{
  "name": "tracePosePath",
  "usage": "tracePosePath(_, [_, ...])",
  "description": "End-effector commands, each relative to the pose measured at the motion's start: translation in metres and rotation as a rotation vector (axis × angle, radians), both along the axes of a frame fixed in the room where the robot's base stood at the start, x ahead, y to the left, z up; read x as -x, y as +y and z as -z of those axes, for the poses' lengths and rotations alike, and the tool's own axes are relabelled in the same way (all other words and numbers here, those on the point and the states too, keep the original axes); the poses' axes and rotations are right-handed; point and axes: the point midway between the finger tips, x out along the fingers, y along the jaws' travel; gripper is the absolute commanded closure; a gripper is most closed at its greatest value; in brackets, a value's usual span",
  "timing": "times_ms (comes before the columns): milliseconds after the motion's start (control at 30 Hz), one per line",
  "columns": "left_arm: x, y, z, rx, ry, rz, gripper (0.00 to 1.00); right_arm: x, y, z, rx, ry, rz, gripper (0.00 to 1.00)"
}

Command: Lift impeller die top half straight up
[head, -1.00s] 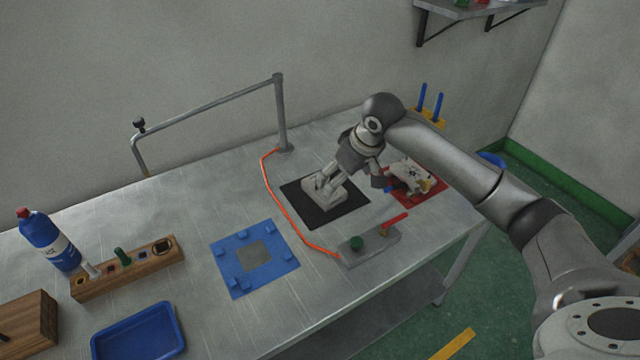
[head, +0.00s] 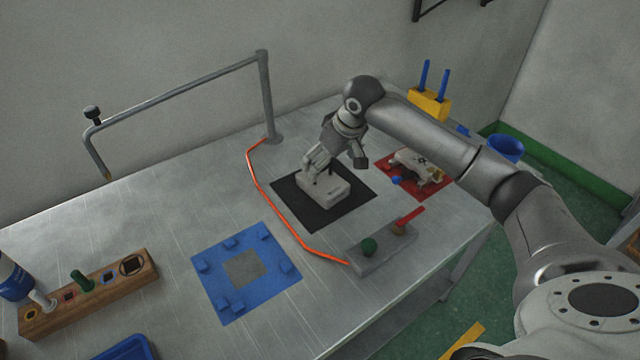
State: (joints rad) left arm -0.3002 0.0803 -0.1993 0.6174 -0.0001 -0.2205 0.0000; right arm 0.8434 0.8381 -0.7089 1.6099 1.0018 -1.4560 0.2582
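A pale, blocky die (head: 338,192) sits on the black mat (head: 318,219). I cannot make out a seam between its top and bottom halves. My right gripper (head: 316,168) reaches in from the right, with its fingers angled down at the die's rear left part. The fingers overlap the die in the picture, and I cannot tell whether they touch or grip it. The gripper hides part of the die's back. My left gripper is not in view.
A red mat (head: 438,190) with a cream-coloured fixture (head: 415,163) lies right of the die. A grey control box (head: 376,254) with a green knob and red lever stands in front. An orange hose (head: 285,222) runs along the left. A blue fixture plate (head: 265,281) lies front left.

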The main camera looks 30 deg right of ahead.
Motion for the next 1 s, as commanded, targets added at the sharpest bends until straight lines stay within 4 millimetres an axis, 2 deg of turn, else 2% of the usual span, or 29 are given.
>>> tracePosePath(100, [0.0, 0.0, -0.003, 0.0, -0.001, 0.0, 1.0, -0.007, 0.002, 0.018, -0.001, 0.004, -0.001, 0.02])
tracePosePath(367, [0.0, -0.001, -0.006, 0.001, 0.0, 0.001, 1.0, -0.015, 0.005, 0.037, 0.0, 0.002, 0.0, 0.02])
tracePosePath(700, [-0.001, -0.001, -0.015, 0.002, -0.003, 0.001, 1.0, -0.032, 0.01, 0.074, 0.0, 0.001, -0.001, 0.02])
tracePosePath(1000, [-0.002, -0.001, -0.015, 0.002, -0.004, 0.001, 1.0, -0.034, 0.01, 0.08, 0.001, 0.001, -0.003, 0.02])
